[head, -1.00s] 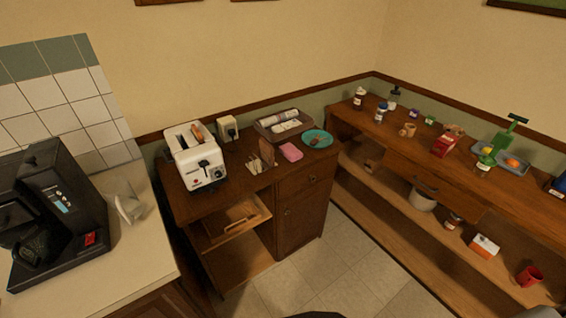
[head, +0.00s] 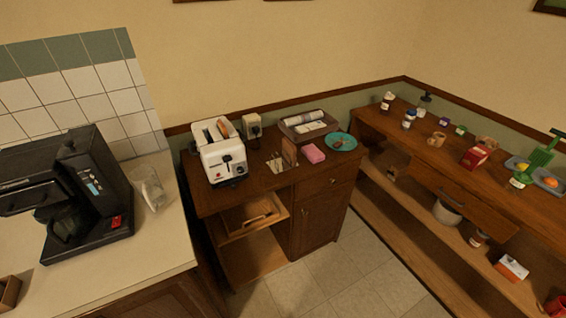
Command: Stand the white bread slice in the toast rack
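The white toaster (head: 224,164) stands on the dark wooden cabinet, with a tan bread slice (head: 223,128) showing in its top slots. To its right is a small wire toast rack (head: 275,164), with a brown slice (head: 290,152) upright at its right end. The rack is small here, so its bars and gaps are hard to make out. I cannot tell for sure which slice is the white bread slice. Neither of my grippers shows in this view.
A pink block (head: 313,153), a teal plate (head: 342,142) and a grey tray (head: 309,128) share the cabinet top (head: 240,194). The counter at left holds a black coffee machine (head: 92,190) and a clear glass (head: 152,190). A cluttered shelf unit (head: 415,165) stands at right. Floor is clear in front.

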